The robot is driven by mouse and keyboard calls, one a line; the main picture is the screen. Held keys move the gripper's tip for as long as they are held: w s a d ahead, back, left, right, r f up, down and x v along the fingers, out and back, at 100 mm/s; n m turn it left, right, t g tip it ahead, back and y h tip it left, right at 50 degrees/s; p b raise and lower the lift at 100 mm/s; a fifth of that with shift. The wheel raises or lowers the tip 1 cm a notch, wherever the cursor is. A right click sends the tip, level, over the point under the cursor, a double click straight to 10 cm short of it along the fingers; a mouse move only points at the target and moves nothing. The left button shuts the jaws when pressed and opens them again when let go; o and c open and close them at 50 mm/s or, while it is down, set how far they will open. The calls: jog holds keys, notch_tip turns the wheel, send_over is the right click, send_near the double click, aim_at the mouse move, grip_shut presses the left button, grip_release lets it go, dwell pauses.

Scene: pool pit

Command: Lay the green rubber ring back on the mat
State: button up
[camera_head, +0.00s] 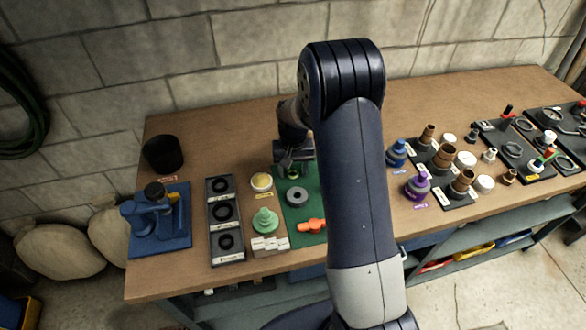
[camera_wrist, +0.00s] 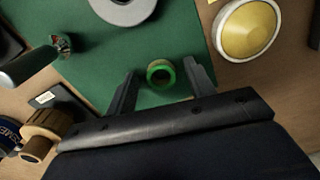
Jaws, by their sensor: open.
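The small green rubber ring (camera_wrist: 161,73) shows in the wrist view between the fingertips of my gripper (camera_wrist: 159,70). The fingers are open, with a gap on each side of the ring. The ring appears to lie on the green mat (camera_wrist: 180,38), near its edge; a brownish tone shows inside its hole. In the head view my gripper (camera_head: 293,162) is low over the far end of the mat (camera_head: 294,216). A bit of the ring (camera_head: 293,174) shows just below the gripper there.
A grey ring (camera_head: 297,196) and an orange piece (camera_head: 311,226) lie on the mat. A yellow-topped white round piece (camera_head: 261,182) and a green stepped cone (camera_head: 265,220) stand left of it. A black tray (camera_head: 224,242) is farther left. Blue and purple pieces (camera_head: 418,185) stand to the right.

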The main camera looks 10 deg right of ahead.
notch_tip(320, 180, up, 12)
jog(key=b, duration=0.1)
jog(key=shift+r, duration=0.15)
dwell(0.3)
notch_tip(320, 180, down, 13)
jog(key=shift+r+p, duration=0.1)
jog(key=shift+p, duration=0.25)
notch_tip(320, 180, up, 3)
jog(key=shift+f, duration=0.2)
jog(key=shift+r, duration=0.65)
